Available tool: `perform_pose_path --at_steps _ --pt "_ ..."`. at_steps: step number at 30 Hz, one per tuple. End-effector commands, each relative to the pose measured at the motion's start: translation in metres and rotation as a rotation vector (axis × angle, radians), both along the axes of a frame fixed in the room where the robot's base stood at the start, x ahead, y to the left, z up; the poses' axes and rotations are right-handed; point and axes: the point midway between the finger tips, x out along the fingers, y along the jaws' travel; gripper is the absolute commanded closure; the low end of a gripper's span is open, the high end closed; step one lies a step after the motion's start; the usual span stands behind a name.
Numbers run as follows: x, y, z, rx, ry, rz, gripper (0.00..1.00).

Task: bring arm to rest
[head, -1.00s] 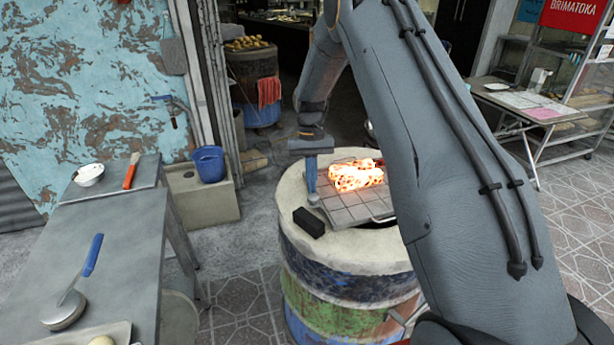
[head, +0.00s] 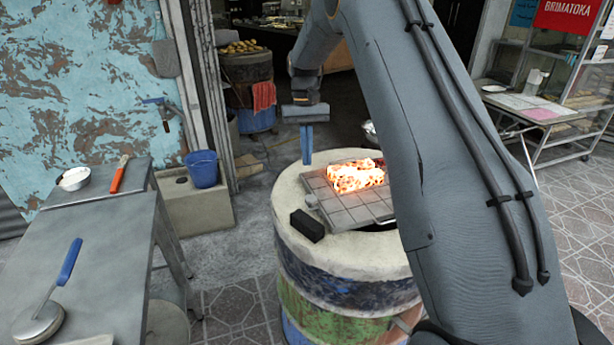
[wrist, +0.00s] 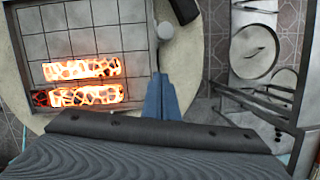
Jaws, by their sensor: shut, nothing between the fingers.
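My gripper (head: 307,146) hangs fingers down above the far left part of the barrel oven's rim, in the head view. Its blue fingers are together, with nothing between them. It also shows in the wrist view (wrist: 161,98), pointing at the rim beside the grate. My arm crosses the right half of the head view and hides part of the barrel oven (head: 342,262). A tiled grate or lid (head: 345,207) lies on the barrel top, with glowing coals (head: 357,176) at its far side. The coals also show in the wrist view (wrist: 82,69).
A black block (head: 307,225) lies on the barrel rim at the front left. A metal table (head: 100,235) stands at left with a blue-handled press (head: 42,318), a white bowl (head: 74,179) and an orange-handled tool (head: 118,177). A blue bucket (head: 202,169) sits on a ledge behind.

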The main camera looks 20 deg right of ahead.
Motion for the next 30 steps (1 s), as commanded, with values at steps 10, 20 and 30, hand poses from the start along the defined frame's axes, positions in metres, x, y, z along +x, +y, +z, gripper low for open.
perform_pose_path --at_steps 10,20,30 --pt "0.003 -0.001 0.031 0.0 -0.007 0.002 1.0" --pt "-0.079 0.008 0.03 -0.007 -0.106 0.041 1.0" --pt "-0.218 0.016 0.011 -0.016 -0.238 0.097 1.0"
